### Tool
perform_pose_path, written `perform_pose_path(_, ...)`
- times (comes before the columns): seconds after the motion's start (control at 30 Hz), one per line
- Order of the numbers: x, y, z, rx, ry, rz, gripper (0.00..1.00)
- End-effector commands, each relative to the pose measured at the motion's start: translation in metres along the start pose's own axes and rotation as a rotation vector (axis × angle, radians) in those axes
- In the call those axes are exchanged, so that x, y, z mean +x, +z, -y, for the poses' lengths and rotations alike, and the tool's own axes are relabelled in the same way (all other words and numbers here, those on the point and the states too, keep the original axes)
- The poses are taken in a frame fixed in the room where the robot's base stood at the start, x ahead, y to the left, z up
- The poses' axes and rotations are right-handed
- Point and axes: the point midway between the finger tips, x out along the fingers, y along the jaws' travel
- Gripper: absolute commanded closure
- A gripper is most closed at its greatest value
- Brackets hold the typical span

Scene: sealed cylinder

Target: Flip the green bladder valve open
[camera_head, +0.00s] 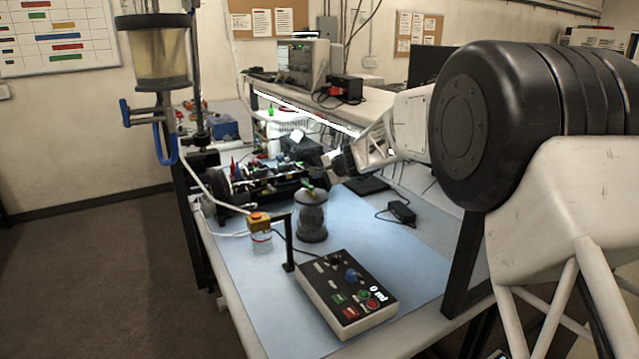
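A dark grey sealed cylinder (312,218) stands upright on the blue mat (395,235). A small green and yellowish piece (308,187), which looks like the bladder valve, sits on top of its lid. It is too small to tell how its handle is turned. My arm reaches in from the right, and my gripper (338,164) is a dark shape above and a little right of the cylinder's top in the picture. It appears apart from the valve. Its fingers are too small and dark to tell whether they are open or shut.
A control box (347,298) with buttons, a knob and a "0 ml" display lies in front. A clear reservoir (158,55) hangs upper left. A black adapter (402,212) lies right.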

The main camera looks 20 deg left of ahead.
Motion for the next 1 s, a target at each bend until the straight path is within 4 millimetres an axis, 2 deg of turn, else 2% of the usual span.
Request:
perform_pose_path(0.03, -0.004, -0.001, 0.005, 0.000, 0.001, -0.001, 1.00)
perform_pose_path(1.0, -0.072, 0.059, -0.028, 0.004, 0.003, -0.002, 1.00)
